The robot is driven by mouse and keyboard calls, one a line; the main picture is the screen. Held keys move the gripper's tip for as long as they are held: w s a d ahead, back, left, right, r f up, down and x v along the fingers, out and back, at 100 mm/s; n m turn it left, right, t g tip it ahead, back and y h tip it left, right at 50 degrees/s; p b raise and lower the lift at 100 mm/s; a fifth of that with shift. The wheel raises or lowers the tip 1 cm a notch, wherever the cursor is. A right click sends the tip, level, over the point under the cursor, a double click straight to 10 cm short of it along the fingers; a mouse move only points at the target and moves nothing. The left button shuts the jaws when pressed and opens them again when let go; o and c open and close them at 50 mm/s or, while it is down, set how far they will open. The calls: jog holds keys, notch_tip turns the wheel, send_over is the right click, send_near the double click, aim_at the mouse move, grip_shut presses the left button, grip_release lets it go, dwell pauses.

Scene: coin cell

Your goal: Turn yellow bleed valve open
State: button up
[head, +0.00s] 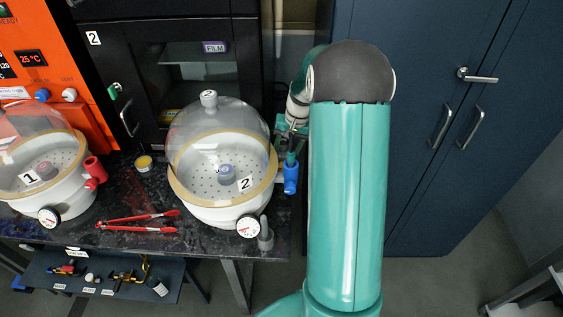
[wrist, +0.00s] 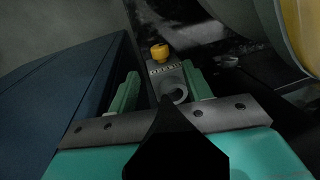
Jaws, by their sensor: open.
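The yellow valve knob (wrist: 160,53) shows in the wrist view, on top of a grey fitting (wrist: 165,75) with small markings and a round opening. My gripper (wrist: 160,73) is open, one green finger to each side of this fitting in the picture, and the knob appears just past the fingertips. I cannot tell whether a finger touches the fitting. In the head view my gripper (head: 291,143) is at the right side of the domed vessel marked 2 (head: 222,150), above a blue handle (head: 291,177). I cannot make out the yellow knob there.
A second domed vessel marked 1 (head: 40,190) with a red handle (head: 95,172) stands at left. Red tongs (head: 138,221) and a small yellow-filled dish (head: 144,162) lie on the dark bench (head: 120,200). A blue cabinet (head: 430,130) stands at right.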

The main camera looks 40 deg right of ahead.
aim_at(283, 164)
jog(key=f, duration=0.5)
jog(key=w+a+f, duration=0.1)
jog(key=f, duration=0.1)
jog(key=shift+a+f, duration=0.1)
jog(key=shift+f, duration=0.25)
jog(key=c, duration=1)
jog(key=shift+o, duration=0.2)
jog(key=shift+s+t+y, duration=0.15)
jog(key=shift+t+y, duration=0.35)
jog(key=shift+y, duration=0.1)
jog(key=o, duration=1)
jog(key=shift+c, duration=0.2)
